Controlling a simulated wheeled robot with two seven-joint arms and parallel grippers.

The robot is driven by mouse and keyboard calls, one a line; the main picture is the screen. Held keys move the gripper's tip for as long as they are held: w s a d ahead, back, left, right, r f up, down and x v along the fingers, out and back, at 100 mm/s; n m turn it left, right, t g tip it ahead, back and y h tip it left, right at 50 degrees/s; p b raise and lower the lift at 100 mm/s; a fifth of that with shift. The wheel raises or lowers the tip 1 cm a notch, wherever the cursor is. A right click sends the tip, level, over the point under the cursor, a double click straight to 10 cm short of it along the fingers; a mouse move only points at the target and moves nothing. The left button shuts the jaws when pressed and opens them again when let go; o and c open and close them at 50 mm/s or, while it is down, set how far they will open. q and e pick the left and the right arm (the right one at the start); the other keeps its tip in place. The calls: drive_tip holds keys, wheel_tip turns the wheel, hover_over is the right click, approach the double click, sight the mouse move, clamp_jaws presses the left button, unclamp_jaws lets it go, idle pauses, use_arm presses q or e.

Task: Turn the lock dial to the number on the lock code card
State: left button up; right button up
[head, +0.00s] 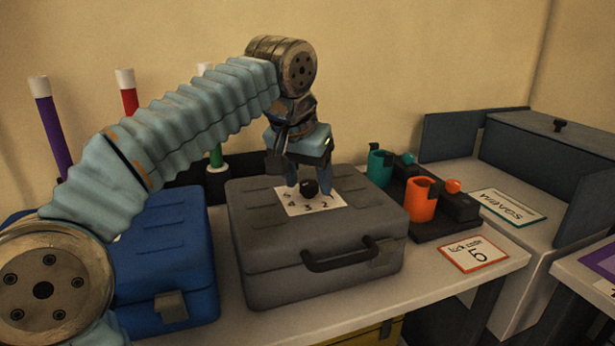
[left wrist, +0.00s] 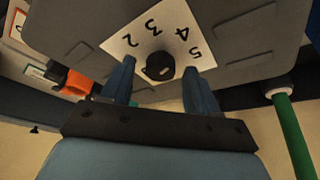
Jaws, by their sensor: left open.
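The lock dial (head: 310,188) is a small black knob on a white number plate (head: 327,204) on top of a grey case (head: 330,237). The plate shows 2, 3, 4 and 5; the rest of it is hidden. The lock code card (head: 472,254), white with an orange-red border, reads 5 and lies at the table's front right. My left gripper (head: 309,187) points down over the plate, open, with one finger on each side of the dial. The left wrist view shows the dial (left wrist: 160,66) between the fingers; contact and the dial's setting are unclear. My right gripper is not in view.
A blue case (head: 165,255) stands left of the grey case, with colored tubes behind. Right of it, a dark tray holds a teal cup (head: 380,168) and an orange cup (head: 422,200). A grey box (head: 560,145) stands far right.

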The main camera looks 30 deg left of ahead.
use_arm(q)
drive_tip(key=c, duration=1)
drive_tip(key=m+h, duration=0.1)
drive_tip(key=m, duration=0.3)
drive_tip(key=shift+a+h, duration=0.15)
drive_tip(key=shift+h, duration=0.25)
drive_tip(key=shift+w+a+m+g+h, duration=0.1)
drive_tip(key=shift+m+g+h, duration=0.25)
drive_tip(key=shift+m, duration=0.9)
drive_tip(key=shift+m+g+h, duration=0.15)
drive_tip(key=shift+m+h, duration=0.3)
drive_tip(key=shift+m, duration=0.8)
drive_tip(key=o, duration=1)
